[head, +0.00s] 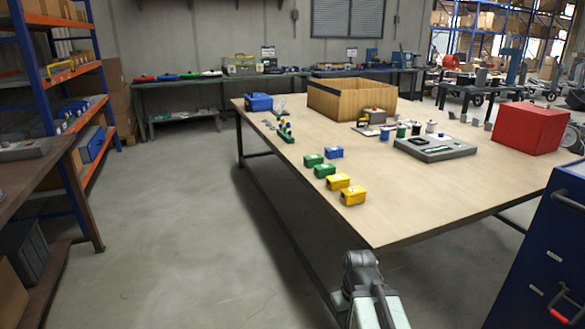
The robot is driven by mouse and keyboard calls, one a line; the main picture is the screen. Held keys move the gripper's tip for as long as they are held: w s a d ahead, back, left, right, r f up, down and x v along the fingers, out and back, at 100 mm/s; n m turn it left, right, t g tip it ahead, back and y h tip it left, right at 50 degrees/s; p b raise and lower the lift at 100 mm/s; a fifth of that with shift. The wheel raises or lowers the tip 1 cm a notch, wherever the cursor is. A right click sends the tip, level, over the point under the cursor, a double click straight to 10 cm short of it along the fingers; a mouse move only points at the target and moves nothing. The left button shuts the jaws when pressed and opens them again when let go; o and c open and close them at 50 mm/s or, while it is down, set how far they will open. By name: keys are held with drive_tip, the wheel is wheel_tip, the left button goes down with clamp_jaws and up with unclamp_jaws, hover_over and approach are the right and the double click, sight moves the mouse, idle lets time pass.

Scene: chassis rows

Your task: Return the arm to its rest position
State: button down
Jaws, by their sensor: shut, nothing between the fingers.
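My arm shows at the bottom of the head view, with my gripper (361,260) at its upper end. The gripper is shut and empty. It is in front of the near edge of the large wooden-topped table (420,210), below the tabletop in the picture and apart from the things on it. The detail of the fingertips is small and hard to make out.
On the table are yellow boxes (353,195), green boxes (314,160), a wooden crate (345,103), a grey tray (435,149) and a red box (530,127). A blue cabinet (545,245) stands at right, shelving (65,70) at left. The floor (180,220) between is clear.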

wheel_tip(320, 180, up, 25)
drive_tip(key=s+m+p, duration=0.1)
drive_tip(key=m+p, duration=0.2)
drive_tip(key=p, duration=2.1)
drive_tip(key=shift+d+f+m+p, duration=0.15)
drive_tip(key=shift+d+m+p, duration=0.2)
drive_tip(key=shift+d, duration=0.1)
